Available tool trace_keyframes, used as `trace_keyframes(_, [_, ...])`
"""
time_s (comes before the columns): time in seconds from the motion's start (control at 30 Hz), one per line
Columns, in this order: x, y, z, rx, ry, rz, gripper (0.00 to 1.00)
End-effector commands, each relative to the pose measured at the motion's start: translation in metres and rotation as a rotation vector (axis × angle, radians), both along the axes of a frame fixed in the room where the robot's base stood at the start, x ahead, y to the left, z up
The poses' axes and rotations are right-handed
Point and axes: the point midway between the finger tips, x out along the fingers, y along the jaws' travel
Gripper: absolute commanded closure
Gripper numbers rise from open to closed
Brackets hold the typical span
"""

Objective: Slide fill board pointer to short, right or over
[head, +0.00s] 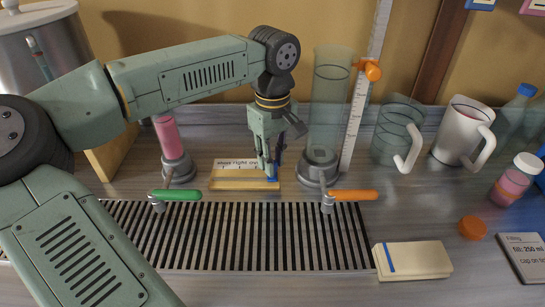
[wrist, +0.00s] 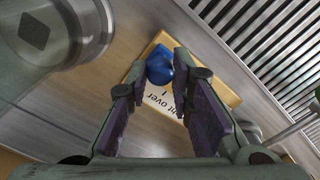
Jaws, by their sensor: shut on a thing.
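The fill board (head: 240,184) is a small tan wooden board with a white word strip, lying on the counter behind the slatted drain. The blue pointer (head: 276,168) is at the board's right end in the head view. My gripper (head: 271,172) reaches down from above and is shut on the pointer, whose rounded blue top (wrist: 160,70) shows between the fingertips (wrist: 160,66) in the wrist view. I cannot tell which word the pointer marks.
A tall clear cylinder (head: 330,100) and a ruler (head: 357,120) with an orange slider stand close right of the board. A pink-filled tube (head: 170,140) stands left. Green (head: 177,194) and orange (head: 353,195) tap handles flank the board's front. The slatted drain (head: 240,235) is clear.

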Motion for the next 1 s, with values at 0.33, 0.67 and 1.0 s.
trace_keyframes(0.33, [0.0, 0.048, 0.0, -0.004, 0.0, 0.008, 1.0])
trace_keyframes(0.67, [0.001, 0.116, 0.0, -0.001, -0.002, 0.003, 1.0])
trace_keyframes(1.0, [0.001, 0.121, 0.001, 0.0, -0.002, 0.0, 1.0])
